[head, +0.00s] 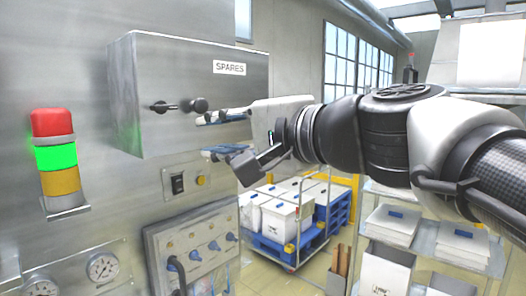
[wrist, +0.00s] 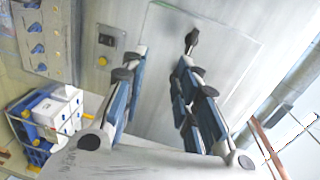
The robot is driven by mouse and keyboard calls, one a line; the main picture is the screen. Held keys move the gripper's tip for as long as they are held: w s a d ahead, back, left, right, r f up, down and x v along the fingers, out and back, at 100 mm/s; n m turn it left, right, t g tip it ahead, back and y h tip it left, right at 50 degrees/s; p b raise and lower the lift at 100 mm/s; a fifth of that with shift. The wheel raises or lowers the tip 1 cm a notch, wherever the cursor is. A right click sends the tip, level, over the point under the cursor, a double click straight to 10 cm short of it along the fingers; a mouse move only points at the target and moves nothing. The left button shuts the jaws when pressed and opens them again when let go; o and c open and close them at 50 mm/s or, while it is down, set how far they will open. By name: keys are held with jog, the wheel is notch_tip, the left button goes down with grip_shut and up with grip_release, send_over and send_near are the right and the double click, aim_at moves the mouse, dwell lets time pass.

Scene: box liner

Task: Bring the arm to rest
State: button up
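My gripper (head: 204,136) is at the end of my arm, reaching in from the right in the head view. Its two blue-padded fingers are spread apart, with nothing between them in the wrist view (wrist: 160,62). The grey metal SPARES box (head: 190,75) is mounted on the wall at the left, and its front looks shut. A dark handle (head: 162,107) and a round dark knob (head: 199,104) are on its front. The upper finger is just below and right of the knob; I cannot tell whether they touch. A dark knob or handle also shows beyond the fingertips in the wrist view (wrist: 191,40).
A signal tower (head: 55,158) with green lit is at the left. Below the box are a switch (head: 177,183) and a panel with connectors (head: 195,245). A cart of white boxes (head: 285,215) stands behind my gripper. A shelf (head: 425,240) holding white boxes is at the right.

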jog(key=s+d+f+n+g+h, duration=0.2)
jog(key=s+d+f+h, duration=0.2)
jog(key=f, duration=0.8)
jog(key=s+d+f+n+g+h, duration=0.2)
jog(key=s+d+f+n+h, duration=0.1)
jog(key=s+d+f, duration=0.6)
jog(key=s+d+f+n+g+h, duration=0.2)
jog(key=s+d+f+h, duration=0.3)
jog(key=f, duration=1.2)
jog(key=s+d, duration=0.2)
jog(key=d, duration=0.1)
jog(key=shift+s+n+h, duration=0.25)
jog(key=shift+n+h, duration=0.05)
jog(key=shift+f, duration=0.1)
